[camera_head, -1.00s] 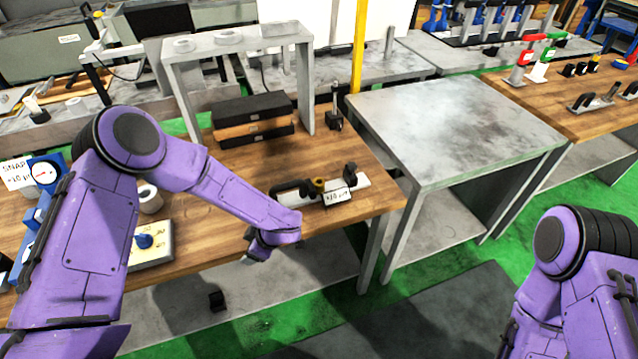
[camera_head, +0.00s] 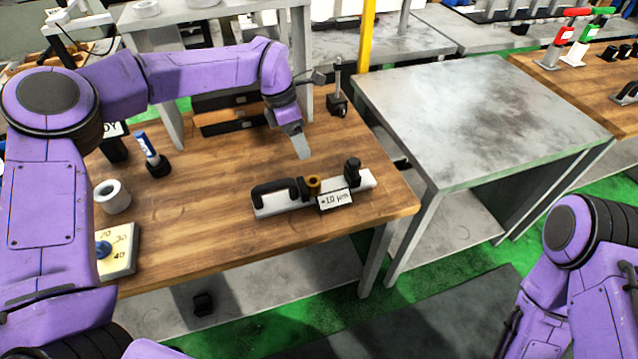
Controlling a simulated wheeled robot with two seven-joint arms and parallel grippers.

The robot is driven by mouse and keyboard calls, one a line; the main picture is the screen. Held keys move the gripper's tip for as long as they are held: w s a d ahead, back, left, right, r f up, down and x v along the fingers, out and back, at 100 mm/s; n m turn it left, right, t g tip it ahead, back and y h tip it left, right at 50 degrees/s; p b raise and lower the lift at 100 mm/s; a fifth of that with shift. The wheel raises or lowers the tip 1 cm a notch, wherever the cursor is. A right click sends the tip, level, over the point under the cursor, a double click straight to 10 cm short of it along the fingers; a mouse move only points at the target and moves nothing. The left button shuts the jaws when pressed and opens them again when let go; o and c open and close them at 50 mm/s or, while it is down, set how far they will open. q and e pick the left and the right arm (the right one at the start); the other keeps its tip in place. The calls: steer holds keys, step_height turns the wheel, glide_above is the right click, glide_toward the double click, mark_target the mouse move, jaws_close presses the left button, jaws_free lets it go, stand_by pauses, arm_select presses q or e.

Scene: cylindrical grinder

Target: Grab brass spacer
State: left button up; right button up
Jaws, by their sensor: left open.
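The brass spacer (camera_head: 313,184) is a small brass-coloured ring. It sits at the middle of a white fixture (camera_head: 277,204) with a black handle, behind a label reading "±10 µm", on the wooden bench. My left gripper (camera_head: 303,153) is open and points down, above and behind the spacer, apart from it. Its fingers are seen nearly edge-on and nothing shows between them. My right arm shows at the right edge, but its gripper is out of the picture.
The wooden bench (camera_head: 220,225) is mostly clear left of the fixture. A white ring (camera_head: 112,196), a dial block (camera_head: 118,250) and a blue-handled tool (camera_head: 152,155) stand at left. Dark boxes (camera_head: 225,120) and a small black stand (camera_head: 338,100) are behind. A grey table (camera_head: 470,120) adjoins at right.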

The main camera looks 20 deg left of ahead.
arm_select(q)
steer(key=f, duration=0.1)
steer(key=p, duration=0.1)
glide_above(311, 177)
steer(key=a, duration=0.1)
step_height(311, 177, down, 6)
steer(key=shift+w+a+r, duration=0.1)
steer(key=shift+r, duration=0.15)
steer(key=f, duration=0.1)
steer(key=d+f+p, duration=0.1)
steer(key=s+f+p, duration=0.1)
steer(key=shift+d+f, duration=0.15)
steer(key=shift+f, duration=0.2)
steer(key=shift+d+f, duration=0.1)
steer(key=shift+f, duration=0.25)
steer(key=shift+w+f, duration=0.15)
jaws_close()
arm_select(e)
step_height(311, 177, up, 3)
steer(key=shift+s+f, duration=0.1)
steer(key=shift+f, duration=0.1)
